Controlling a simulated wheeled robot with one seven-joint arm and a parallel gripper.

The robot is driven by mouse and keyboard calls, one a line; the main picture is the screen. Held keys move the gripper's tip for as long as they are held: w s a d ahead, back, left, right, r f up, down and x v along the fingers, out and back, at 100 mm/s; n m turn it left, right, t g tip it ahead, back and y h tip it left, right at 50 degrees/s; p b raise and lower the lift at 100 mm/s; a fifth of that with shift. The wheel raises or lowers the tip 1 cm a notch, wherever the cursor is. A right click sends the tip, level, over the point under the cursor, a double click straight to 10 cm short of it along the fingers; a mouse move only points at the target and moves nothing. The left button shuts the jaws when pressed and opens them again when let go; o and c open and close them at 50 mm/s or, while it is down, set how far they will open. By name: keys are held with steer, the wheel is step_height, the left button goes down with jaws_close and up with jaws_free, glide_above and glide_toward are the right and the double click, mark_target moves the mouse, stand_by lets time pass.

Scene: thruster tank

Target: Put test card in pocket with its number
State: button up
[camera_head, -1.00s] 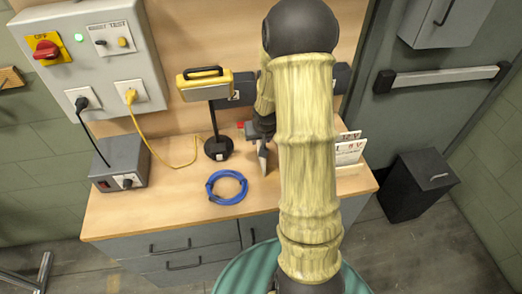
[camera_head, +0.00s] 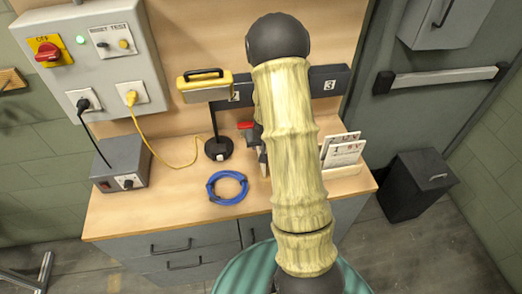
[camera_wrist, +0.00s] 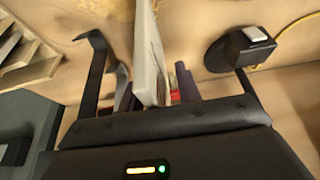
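A pale test card (camera_wrist: 148,55) stands nearly edge-on in the wrist view, between the dark fingers of my gripper (camera_wrist: 155,88). The fingers lie close on either side of it, and my gripper appears shut on it. Its number cannot be read. In the head view my arm hides most of my gripper, low over the bench. Dark wall pockets show behind: pocket 2 (camera_head: 240,94), partly hidden by the lamp and arm, and pocket 3 (camera_head: 330,81). Any further pocket is hidden. Other white cards (camera_head: 344,150) stand in a wooden rack (camera_head: 338,172) right of my arm.
A yellow lamp (camera_head: 205,86) on a black stand (camera_head: 217,148) rises left of my gripper. A blue cable coil (camera_head: 227,187) lies on the bench (camera_head: 130,213). A grey power box (camera_head: 121,163) stands at left. The bench front is mostly clear.

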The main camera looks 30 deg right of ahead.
stand_by(0.3)
jaws_close()
step_height(320, 180, up, 10)
steer(key=shift+r+p, duration=0.1)
steer(key=shift+p, duration=0.25)
stand_by(1.0)
